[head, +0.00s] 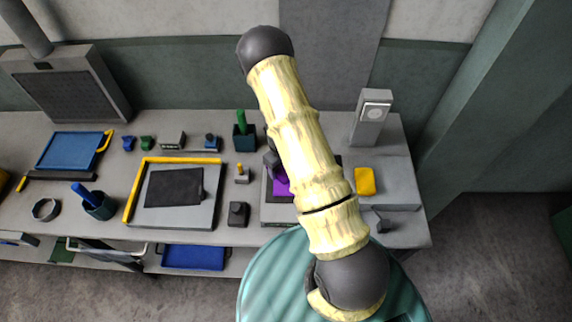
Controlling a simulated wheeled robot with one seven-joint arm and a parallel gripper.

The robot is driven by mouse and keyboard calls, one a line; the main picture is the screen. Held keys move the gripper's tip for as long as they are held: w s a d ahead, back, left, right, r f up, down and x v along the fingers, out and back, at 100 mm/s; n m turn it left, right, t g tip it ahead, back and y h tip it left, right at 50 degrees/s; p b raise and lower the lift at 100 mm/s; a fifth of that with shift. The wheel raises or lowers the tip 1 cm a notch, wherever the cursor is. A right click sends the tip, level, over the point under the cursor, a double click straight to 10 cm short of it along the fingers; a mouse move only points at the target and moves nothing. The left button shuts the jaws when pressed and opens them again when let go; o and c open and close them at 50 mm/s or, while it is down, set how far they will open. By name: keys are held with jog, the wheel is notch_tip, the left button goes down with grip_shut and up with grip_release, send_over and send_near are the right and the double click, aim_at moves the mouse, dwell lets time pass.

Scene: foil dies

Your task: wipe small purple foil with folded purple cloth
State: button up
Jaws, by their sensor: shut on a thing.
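My gripper (272,160) shows only as a dark part at the left edge of my arm, which hides most of it. It is shut on a purple thing (281,186), which I take for the folded purple cloth; only its left part shows. The purple lies over or just above a grey plate (277,219) with a dark area, on the bench. I cannot tell whether it touches the plate. The small purple foil cannot be made out apart from it; my arm covers the middle of that plate.
A yellow block (365,181) and a grey upright device (372,117) stand to the right. To the left are a dark green cup (244,138), a small dark block (238,213) and a yellow-edged board with a black sheet (174,188). A blue tray (193,257) lies below the bench top.

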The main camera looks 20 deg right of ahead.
jog(key=shift+a+r+p, duration=0.1)
jog(key=shift+r+p, duration=0.3)
jog(key=shift+p, duration=0.1)
notch_tip(320, 180, up, 2)
jog(key=shift+r+p, duration=0.25)
jog(key=shift+p, duration=0.4)
notch_tip(320, 180, up, 5)
jog(key=p, duration=0.4)
jog(key=shift+f, duration=0.15)
